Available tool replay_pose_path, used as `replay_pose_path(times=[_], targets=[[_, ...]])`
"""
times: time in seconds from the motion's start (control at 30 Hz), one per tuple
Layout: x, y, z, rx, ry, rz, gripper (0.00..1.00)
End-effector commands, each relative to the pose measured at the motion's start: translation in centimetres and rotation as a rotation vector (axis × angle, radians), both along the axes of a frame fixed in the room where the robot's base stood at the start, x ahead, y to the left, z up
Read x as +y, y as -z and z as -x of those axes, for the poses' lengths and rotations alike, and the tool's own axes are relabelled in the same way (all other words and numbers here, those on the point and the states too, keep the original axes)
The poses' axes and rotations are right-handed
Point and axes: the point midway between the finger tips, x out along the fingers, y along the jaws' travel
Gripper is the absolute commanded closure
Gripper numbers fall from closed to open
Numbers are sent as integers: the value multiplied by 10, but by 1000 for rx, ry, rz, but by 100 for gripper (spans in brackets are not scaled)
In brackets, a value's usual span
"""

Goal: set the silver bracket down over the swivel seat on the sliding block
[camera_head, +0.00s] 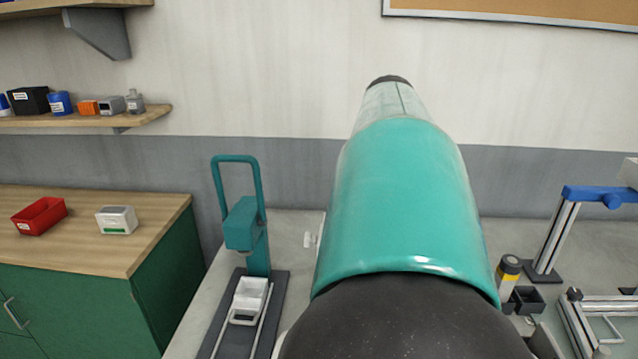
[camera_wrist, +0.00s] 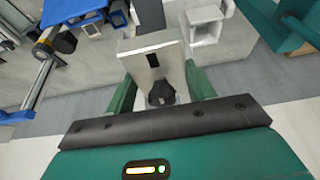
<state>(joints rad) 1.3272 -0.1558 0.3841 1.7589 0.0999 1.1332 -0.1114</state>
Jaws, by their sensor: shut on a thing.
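In the wrist view, my gripper (camera_wrist: 158,88) has its two green fingers closed on the silver bracket (camera_wrist: 140,48). The bracket is a pale metal plate with a dark slot, held tilted beyond the fingertips. A dark faceted piece (camera_wrist: 160,94) shows between the fingers. In the head view my arm hides the gripper and the bracket. A white block-like part (camera_head: 251,290) sits on rails under a teal press (camera_head: 244,225). I cannot tell whether this is the sliding block, and I cannot make out the swivel seat.
A blue-topped metal frame (camera_head: 605,194) and a yellow-banded dark cylinder (camera_head: 509,280) stand at the right. A green cabinet (camera_head: 160,290) at the left carries a red bin (camera_head: 40,217) and a white box (camera_head: 117,220). A wall shelf (camera_head: 85,120) is above it.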

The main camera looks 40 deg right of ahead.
Motion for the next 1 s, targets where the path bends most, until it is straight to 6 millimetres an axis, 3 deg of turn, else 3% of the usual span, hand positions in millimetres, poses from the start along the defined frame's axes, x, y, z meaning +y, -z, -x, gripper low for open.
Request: replay_pose_path(times=[0.27,0.7,1.0], targets=[[2,11,3,1,2,-2,77],[1,46,2,1,1,-2,77],[-1,52,0,0,1,-1,77]])
